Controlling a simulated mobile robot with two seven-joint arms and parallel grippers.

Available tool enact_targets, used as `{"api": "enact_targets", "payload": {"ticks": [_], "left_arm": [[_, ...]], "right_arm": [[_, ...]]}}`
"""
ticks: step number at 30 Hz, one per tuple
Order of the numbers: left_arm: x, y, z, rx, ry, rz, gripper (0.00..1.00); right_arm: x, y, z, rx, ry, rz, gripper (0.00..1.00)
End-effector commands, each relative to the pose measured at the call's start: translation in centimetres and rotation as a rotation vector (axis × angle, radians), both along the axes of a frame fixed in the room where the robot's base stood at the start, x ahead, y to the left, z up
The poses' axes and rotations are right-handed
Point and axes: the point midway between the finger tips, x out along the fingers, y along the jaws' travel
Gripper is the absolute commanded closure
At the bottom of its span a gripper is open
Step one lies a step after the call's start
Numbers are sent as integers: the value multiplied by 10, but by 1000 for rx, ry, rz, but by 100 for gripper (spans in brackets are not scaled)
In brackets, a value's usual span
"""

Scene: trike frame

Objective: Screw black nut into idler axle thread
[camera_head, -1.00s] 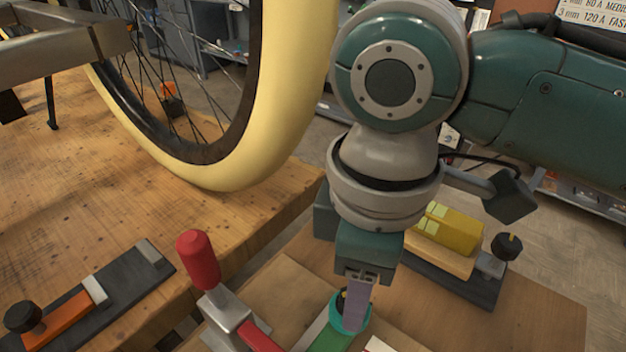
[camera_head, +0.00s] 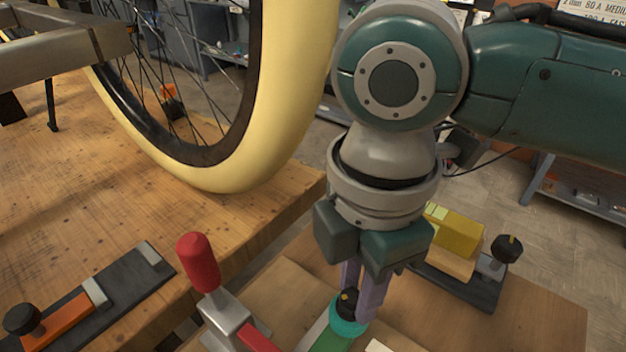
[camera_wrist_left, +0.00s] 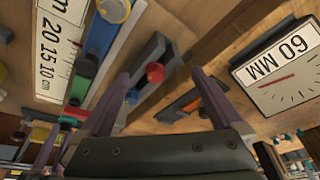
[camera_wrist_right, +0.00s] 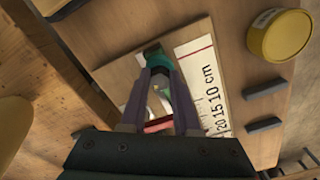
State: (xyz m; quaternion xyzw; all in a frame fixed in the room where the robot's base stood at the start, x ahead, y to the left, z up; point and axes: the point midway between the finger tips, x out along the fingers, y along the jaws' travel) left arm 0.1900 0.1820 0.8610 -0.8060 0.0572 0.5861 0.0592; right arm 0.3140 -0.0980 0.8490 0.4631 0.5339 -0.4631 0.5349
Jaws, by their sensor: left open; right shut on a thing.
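The black nut (camera_head: 347,300) sits at the top of a teal idler wheel (camera_head: 349,326), on a green part (camera_head: 328,342) at the lower middle of the head view. My right gripper (camera_head: 357,302) points down, with its purple fingers shut on the nut. The fingers hide much of the nut and any axle thread. In the right wrist view, the right fingertips (camera_wrist_right: 159,76) reach to the teal wheel (camera_wrist_right: 161,62). My left gripper (camera_wrist_left: 160,78) is open and empty in its wrist view, and is out of the head view.
A red-handled clamp (camera_head: 198,262) stands left of the teal wheel. A yellow block (camera_head: 453,235) lies in a holder to the right. A scale strip (camera_wrist_right: 205,85) and yellow tin (camera_wrist_right: 281,34) show in the right wrist view.

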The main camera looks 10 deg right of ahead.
Motion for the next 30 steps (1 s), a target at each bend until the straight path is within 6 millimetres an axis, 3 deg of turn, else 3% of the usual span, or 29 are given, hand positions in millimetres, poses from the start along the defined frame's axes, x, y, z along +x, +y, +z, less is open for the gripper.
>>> {"api": "enact_targets", "payload": {"ticks": [5, 18, 27, 28, 30], "left_arm": [[0, 0, 0, 0, 0, 0, 0], [0, 2, 0, 9, 0, -5, 0], [0, 3, 0, 11, 0, -7, 0], [0, 3, 0, 11, 0, -7, 0], [0, 3, 0, 11, -1, -7, 0]], "right_arm": [[-1, 0, 0, 1, 1, -84, 100], [-5, 3, -1, 2, 3, -969, 100], [-5, 2, -1, 0, 0, -1051, 100], [-5, 2, -1, 0, 0, -1051, 70], [-5, 2, -1, 0, 0, -1050, 62]]}}
